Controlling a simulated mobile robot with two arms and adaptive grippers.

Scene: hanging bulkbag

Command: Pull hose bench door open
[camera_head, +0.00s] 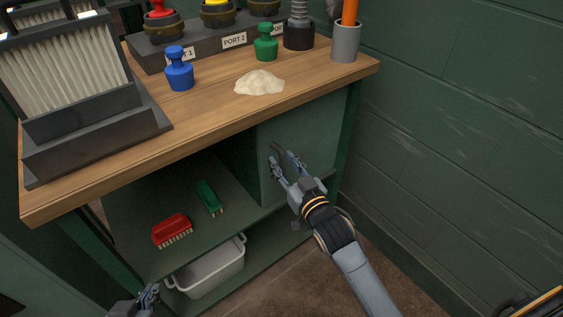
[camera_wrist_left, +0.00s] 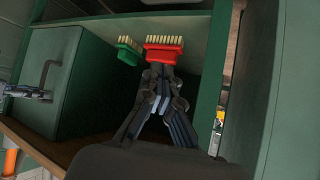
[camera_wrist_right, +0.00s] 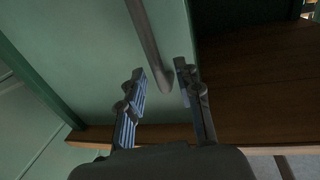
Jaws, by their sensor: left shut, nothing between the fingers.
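The hose bench door (camera_head: 318,122) is a green panel on the right of the bench front, with a dark bar handle (camera_wrist_right: 148,40). The open shelf lies to its left. My right gripper (camera_head: 282,162) is at the handle with its fingers apart. In the right wrist view the handle's end lies between the two fingers (camera_wrist_right: 162,76), with gaps visible on both sides. In the left wrist view the door (camera_wrist_left: 65,105) and handle also show. My left gripper (camera_head: 150,296) is shut and empty, low at the left, in front of the shelf.
A red brush (camera_head: 171,228) and a green brush (camera_head: 209,197) lie on the shelf. A grey bin (camera_head: 212,270) is below. The wooden top (camera_head: 215,110) holds a filter, ports, plugs and a powder pile. A green wall (camera_head: 460,130) stands right.

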